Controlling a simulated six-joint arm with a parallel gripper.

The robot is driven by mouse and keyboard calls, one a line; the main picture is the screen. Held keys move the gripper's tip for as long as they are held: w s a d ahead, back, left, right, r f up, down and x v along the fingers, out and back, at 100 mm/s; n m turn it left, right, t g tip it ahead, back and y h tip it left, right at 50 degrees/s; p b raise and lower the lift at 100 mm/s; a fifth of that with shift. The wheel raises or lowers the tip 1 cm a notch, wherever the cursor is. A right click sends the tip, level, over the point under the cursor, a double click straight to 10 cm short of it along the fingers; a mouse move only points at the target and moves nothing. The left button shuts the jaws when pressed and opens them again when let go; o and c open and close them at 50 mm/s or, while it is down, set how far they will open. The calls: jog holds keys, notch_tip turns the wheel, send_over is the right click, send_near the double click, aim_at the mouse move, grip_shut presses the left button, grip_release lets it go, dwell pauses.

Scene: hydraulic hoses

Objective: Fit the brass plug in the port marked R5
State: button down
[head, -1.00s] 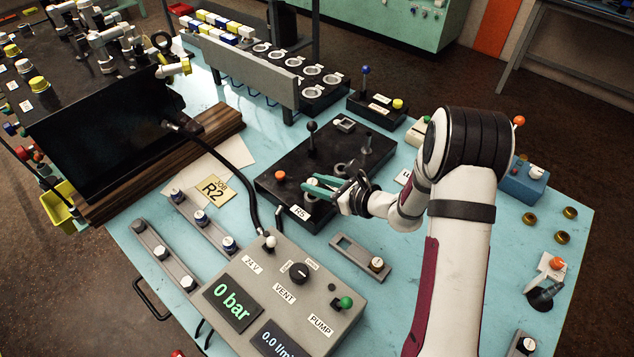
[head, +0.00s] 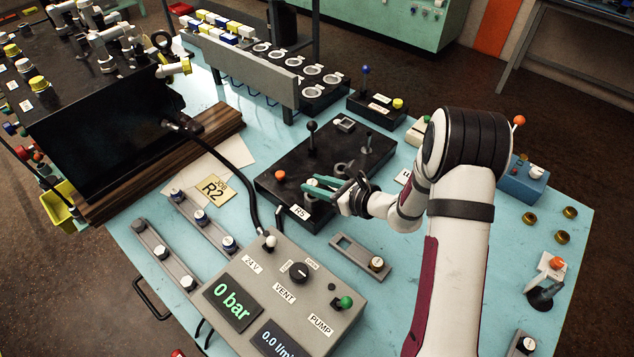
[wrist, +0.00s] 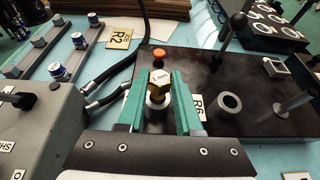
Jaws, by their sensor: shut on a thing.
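My gripper (head: 318,189) has green fingers, which are shut on the brass plug (wrist: 159,78). It also shows in the wrist view (wrist: 158,88), with one finger on each side of the plug. The plug is upright, hex head up, with small marking on top. A pale ring (wrist: 158,101) shows just under it; I cannot tell whether the plug is in the port or only above it. The R5 label (head: 299,211) is on the front edge of the black block (head: 275,193), close to the fingertips. In the wrist view no R5 label is readable.
An orange knob (head: 280,175) and a black lever (head: 312,135) rise from the block. An open ring port (wrist: 228,103) lies beside an R6 label (wrist: 197,106). The grey control box (head: 290,290) and a black hose (head: 250,185) stand close by.

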jog(key=shift+f, duration=1.1)
jog(key=c, duration=0.5)
grip_release()
jog(key=v, duration=1.6)
jog(key=shift+a+f, duration=0.1)
jog(key=shift+f, duration=0.05)
